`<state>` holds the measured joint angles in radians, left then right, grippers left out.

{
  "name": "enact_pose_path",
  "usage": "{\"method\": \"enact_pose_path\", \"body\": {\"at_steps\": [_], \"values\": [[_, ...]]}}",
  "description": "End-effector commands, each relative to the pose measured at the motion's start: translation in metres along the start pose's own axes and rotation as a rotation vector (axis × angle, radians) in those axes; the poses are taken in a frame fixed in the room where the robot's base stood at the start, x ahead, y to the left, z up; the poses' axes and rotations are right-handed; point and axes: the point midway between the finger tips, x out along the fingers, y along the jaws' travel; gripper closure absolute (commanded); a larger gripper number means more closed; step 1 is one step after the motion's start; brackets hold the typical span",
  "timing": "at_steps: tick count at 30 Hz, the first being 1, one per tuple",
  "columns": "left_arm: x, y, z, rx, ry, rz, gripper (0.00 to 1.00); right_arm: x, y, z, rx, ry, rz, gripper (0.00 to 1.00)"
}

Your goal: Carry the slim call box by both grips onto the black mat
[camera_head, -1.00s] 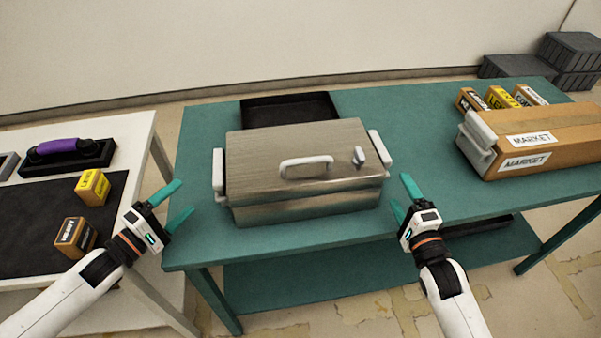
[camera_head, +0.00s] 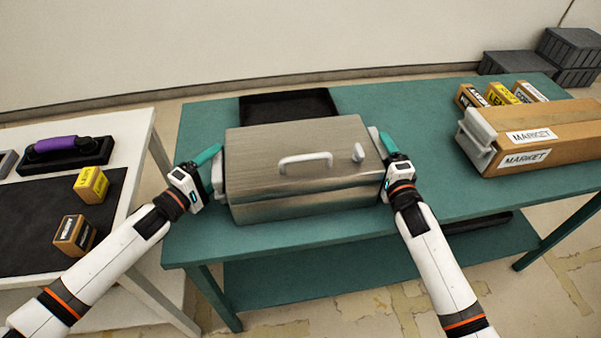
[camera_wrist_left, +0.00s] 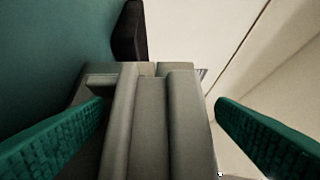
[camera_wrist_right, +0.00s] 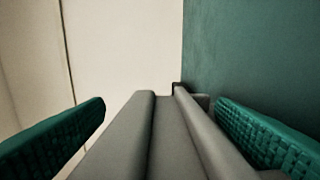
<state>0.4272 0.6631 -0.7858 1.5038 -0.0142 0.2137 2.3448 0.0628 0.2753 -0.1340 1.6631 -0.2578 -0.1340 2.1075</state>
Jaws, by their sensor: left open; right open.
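The call box, a brushed grey metal case (camera_head: 300,195), sits on the teal table (camera_head: 400,220) with a pale grip on each side. My left gripper (camera_head: 213,167) is open at its left grip; the left wrist view shows that grip (camera_wrist_left: 150,125) between the spread fingers. My right gripper (camera_head: 386,150) is open at its right grip; the right wrist view shows that grip (camera_wrist_right: 160,130) between the spread fingers. Neither is closed on a grip. The black mat (camera_head: 30,225) lies on the white table at left.
Two small boxes, one yellow-topped (camera_head: 91,184) and one brown (camera_head: 75,234), stand on the mat's right part. A purple-handled black item (camera_head: 68,150) lies behind it. A black tray (camera_head: 290,104) is behind the case. A cardboard MARKET carton (camera_head: 560,140) is at right. A gap separates the tables.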

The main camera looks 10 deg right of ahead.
Motion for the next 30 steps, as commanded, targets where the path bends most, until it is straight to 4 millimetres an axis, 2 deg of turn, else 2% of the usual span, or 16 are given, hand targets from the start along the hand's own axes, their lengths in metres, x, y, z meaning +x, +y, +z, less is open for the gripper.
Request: {"method": "enact_pose_path", "body": {"at_steps": [8,11,23,30], "values": [[0.0013,0.0003,-0.0002,0.000,0.000,0.001,0.21,0.0013,0.0002,-0.0004,0.001,0.001,0.001,0.21],[0.0012,0.0003,-0.0002,0.000,0.000,0.001,0.34,0.0012,0.0002,-0.0004,0.000,0.001,0.001,0.34],[0.0010,0.0006,-0.0002,0.000,0.000,0.001,0.99,0.0010,-0.0001,-0.0003,0.000,0.000,0.000,0.99],[0.0015,-0.0020,0.0000,0.001,0.001,-0.004,1.00,0.0014,0.0025,-0.0003,0.000,0.001,0.005,1.00]]}}
